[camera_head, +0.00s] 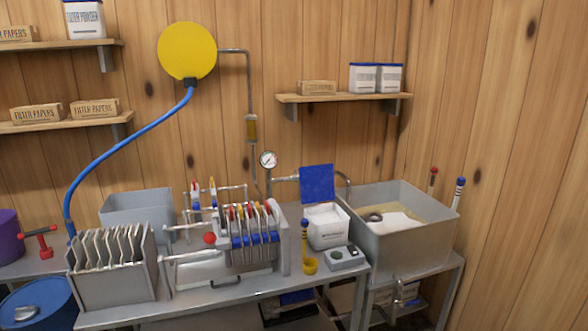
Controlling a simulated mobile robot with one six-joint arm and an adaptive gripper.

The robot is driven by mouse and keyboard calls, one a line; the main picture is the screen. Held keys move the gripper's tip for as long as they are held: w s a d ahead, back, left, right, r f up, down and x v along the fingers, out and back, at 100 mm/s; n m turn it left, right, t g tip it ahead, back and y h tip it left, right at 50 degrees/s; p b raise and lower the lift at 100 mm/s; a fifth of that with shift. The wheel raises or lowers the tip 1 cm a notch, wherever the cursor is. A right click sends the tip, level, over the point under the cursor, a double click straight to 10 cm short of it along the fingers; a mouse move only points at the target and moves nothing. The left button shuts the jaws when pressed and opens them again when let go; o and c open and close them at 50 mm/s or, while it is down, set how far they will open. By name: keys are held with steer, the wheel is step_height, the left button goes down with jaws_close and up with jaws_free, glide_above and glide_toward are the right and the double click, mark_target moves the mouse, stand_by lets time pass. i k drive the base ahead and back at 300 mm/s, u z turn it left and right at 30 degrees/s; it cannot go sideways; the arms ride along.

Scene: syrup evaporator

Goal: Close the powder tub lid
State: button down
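The powder tub (327,236) is a white square tub on the metal bench, right of the filter press. Its blue lid (317,184) stands open, raised nearly upright along the tub's back edge. White powder shows inside the open top. My gripper is not in view.
A yellow scoop (310,265) with a blue-topped handle stands before the tub, beside a small grey box (345,257). The filter press (245,233) is close on the left. A large grey tank (413,248) of pale liquid is on the right. A pipe passes behind the lid.

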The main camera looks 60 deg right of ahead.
mark_target(317, 182)
steer(key=u, duration=0.4)
steer(key=k, duration=1.3)
steer(key=z, duration=1.25)
steer(key=i, duration=0.9)
steer(key=z, duration=0.05)
